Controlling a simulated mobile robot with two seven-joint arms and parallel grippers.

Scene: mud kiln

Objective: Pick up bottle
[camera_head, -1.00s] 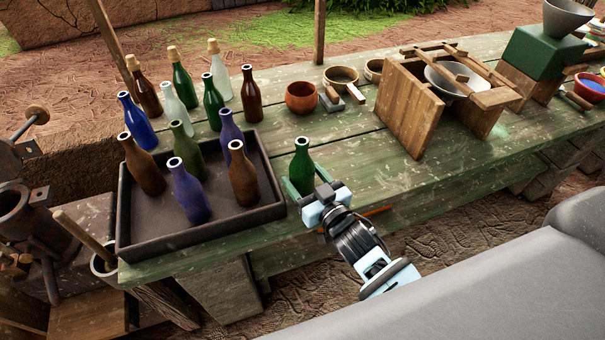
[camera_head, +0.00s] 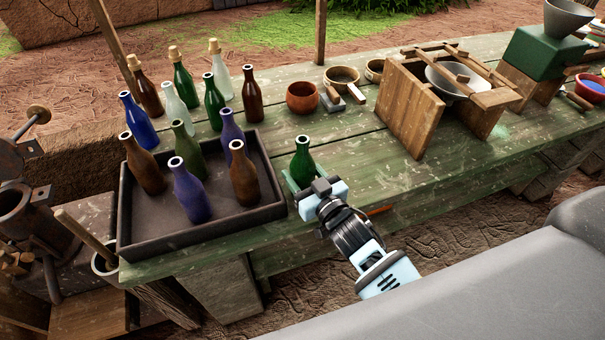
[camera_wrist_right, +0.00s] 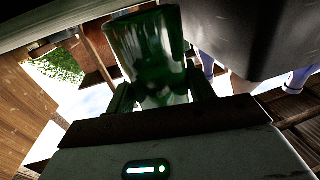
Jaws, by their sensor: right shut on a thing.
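A green bottle (camera_head: 302,158) stands upright at the front edge of the green table, right of the black tray. My right gripper (camera_head: 303,180) is shut on its lower part, which the gripper partly hides. In the right wrist view the green bottle (camera_wrist_right: 148,60) fills the space between the two fingers (camera_wrist_right: 160,92). I cannot tell whether its base still touches the table. My left gripper is not in view.
A black tray (camera_head: 160,238) with several bottles lies left of the gripper. More bottles stand behind it. A brown bowl (camera_head: 301,97) and a wooden stand (camera_head: 405,105) are farther back and right. The table (camera_head: 360,165) between is clear.

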